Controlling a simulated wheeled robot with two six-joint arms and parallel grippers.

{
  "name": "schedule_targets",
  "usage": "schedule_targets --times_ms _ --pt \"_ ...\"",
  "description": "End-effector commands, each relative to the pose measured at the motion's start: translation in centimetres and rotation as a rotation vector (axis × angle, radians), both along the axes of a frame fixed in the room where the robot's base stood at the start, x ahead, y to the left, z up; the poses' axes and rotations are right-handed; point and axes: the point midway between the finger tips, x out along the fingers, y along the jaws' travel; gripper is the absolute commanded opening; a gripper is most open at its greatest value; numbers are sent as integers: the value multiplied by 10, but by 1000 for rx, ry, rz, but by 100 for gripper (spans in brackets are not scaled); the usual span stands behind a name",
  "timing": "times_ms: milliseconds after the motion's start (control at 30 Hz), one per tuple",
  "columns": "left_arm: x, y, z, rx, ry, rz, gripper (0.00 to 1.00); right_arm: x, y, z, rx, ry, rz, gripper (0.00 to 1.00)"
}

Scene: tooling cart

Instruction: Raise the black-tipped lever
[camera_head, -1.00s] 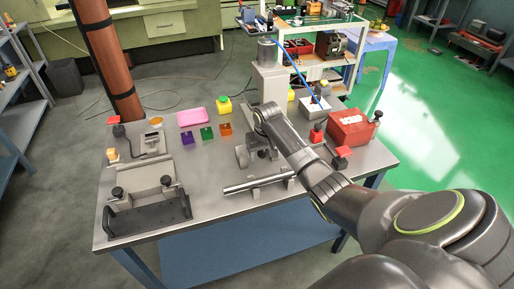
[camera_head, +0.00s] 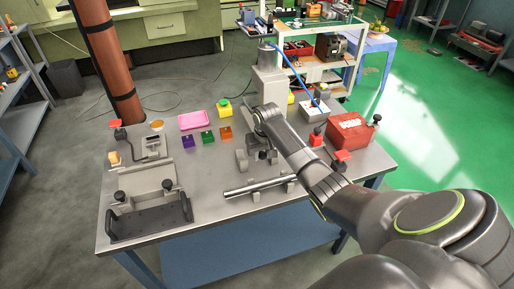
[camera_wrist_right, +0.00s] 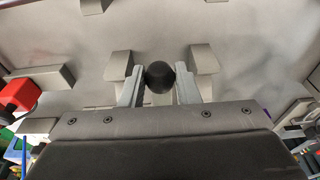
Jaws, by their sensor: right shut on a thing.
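The lever's round black tip (camera_wrist_right: 159,77) sits between the two fingers of my right gripper (camera_wrist_right: 159,88) in the right wrist view. The fingers press on it from both sides. In the head view the right gripper (camera_head: 258,153) is over the middle of the cart top, among grey metal brackets. My own wrist and the brackets hide most of the lever shaft there, so its angle cannot be told. My left gripper is in neither view.
A grey bar (camera_head: 259,186) lies in front of the gripper. A red box (camera_head: 349,131) stands to the right and a black-handled fixture (camera_head: 149,215) to the left. Purple, green and orange blocks (camera_head: 225,134) and a pink tray (camera_head: 195,120) lie behind left. The front middle of the top (camera_head: 215,215) is clear.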

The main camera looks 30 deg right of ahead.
Motion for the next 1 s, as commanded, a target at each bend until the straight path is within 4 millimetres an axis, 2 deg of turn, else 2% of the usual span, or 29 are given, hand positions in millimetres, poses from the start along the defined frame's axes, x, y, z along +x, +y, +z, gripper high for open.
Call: schedule_targets --times_ms 33,400,767,1000 --pt "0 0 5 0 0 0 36 2 -1 8 -3 -8 1 5" --pt "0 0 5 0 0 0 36 3 -1 8 -3 -9 1 5" --pt "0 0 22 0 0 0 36 9 -2 27 -4 -12 1 5" --pt "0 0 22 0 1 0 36 9 -2 27 -4 -12 1 5"
